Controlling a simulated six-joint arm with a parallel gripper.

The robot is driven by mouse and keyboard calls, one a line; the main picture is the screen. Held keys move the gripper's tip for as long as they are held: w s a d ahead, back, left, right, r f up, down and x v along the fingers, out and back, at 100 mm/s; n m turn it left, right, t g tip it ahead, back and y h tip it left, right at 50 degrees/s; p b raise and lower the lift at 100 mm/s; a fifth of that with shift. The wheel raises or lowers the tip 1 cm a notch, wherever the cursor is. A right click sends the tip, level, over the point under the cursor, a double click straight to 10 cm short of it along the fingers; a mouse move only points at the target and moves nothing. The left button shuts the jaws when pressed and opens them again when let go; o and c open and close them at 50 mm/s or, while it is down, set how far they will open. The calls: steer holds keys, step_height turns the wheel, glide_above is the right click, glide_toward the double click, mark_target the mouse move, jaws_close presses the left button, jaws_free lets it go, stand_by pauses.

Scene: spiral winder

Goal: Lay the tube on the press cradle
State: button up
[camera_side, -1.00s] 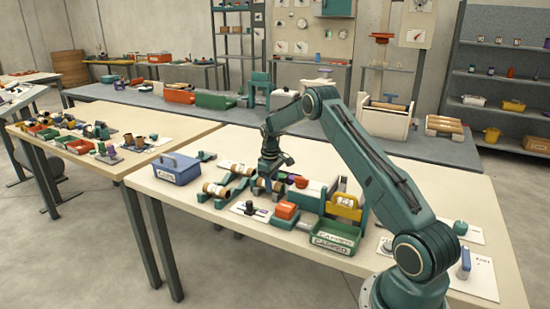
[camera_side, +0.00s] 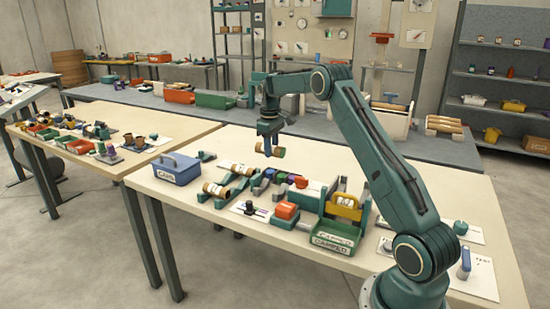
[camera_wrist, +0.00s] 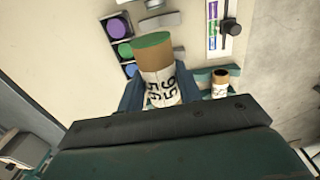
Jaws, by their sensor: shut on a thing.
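My gripper (camera_side: 268,150) is shut on a brown cardboard tube (camera_side: 277,151) and holds it lying level, well above the table. In the wrist view the held tube (camera_wrist: 158,74) has a white label with dark digits and a green cap on its far end. A teal press-like unit (camera_side: 313,194) with a red part (camera_side: 300,182) stands on the table, below and to the right of the tube. I cannot clearly make out its cradle. The held tube is apart from everything below.
A teal rack (camera_side: 245,184) holds other tubes; purple, green and blue caps (camera_wrist: 120,38) sit nearby. A blue caddy (camera_side: 178,170), red-topped block (camera_side: 287,211), yellow-fronted unit (camera_side: 345,206) and green CAPPED bin (camera_side: 334,238) crowd the table (camera_side: 420,185). The right rear is clear.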

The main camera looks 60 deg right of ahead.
steer(key=shift+r, duration=2)
steer(key=s+a+f, duration=0.1)
steer(key=a+f, duration=0.3)
steer(key=a, duration=0.5)
steer(key=a+f, duration=0.4)
steer(key=a, duration=0.5)
steer(key=s+a+f, duration=0.1)
steer(key=a+f, duration=0.3)
steer(key=a, duration=0.5)
steer(key=s+a+f, duration=0.3)
steer(key=s+a, duration=0.3)
steer(key=a, duration=0.2)
steer(key=shift+s, duration=0.3)
